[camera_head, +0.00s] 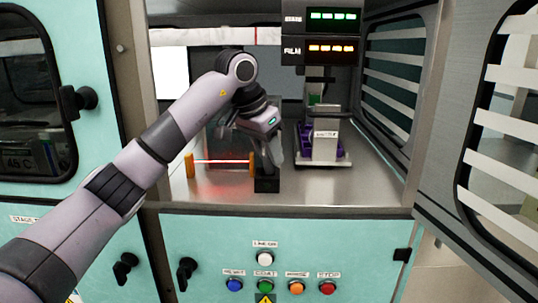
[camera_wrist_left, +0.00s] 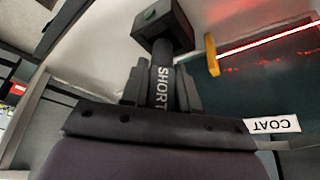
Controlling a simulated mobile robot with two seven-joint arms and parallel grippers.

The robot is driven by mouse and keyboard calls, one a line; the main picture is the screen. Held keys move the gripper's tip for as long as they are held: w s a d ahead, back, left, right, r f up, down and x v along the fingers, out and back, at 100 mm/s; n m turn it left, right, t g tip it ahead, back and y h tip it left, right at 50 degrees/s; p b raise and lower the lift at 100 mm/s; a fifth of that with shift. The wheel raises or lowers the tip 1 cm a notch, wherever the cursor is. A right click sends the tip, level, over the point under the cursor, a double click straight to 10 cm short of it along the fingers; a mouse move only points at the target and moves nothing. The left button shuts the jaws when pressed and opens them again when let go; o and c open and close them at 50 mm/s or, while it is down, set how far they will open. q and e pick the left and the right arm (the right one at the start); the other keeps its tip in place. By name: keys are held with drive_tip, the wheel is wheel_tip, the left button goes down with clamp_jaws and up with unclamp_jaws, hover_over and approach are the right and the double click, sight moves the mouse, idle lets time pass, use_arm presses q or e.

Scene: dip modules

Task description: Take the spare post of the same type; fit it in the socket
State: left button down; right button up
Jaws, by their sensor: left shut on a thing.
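My left gripper (camera_wrist_left: 160,95) reaches into the open bay from the left, pointing down in the head view (camera_head: 268,160). It is shut on a dark grey post (camera_wrist_left: 161,75) marked SHORT, held between its two fingers. A black block (camera_wrist_left: 163,38) with a small green patch is at the far end of the post. A black block also shows directly below the gripper in the head view (camera_head: 267,184), at the bay floor. I cannot tell whether this block is the socket or part of the post. My right gripper is not in view.
A red beam (camera_head: 222,161) runs between two orange pegs (camera_head: 189,165) just left of the gripper. A pale stand with purple parts (camera_head: 324,145) is to the right, under lit START and FILM displays (camera_head: 333,47). The bay floor (camera_head: 350,192) is clear at front right.

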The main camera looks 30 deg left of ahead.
use_arm(q)
drive_tip(key=c, duration=1)
unclamp_jaws()
drive_tip(key=shift+f, duration=0.9)
drive_tip(key=shift+o, duration=0.8)
drive_tip(key=shift+w+f, duration=0.1)
drive_tip(key=shift+f, duration=0.05)
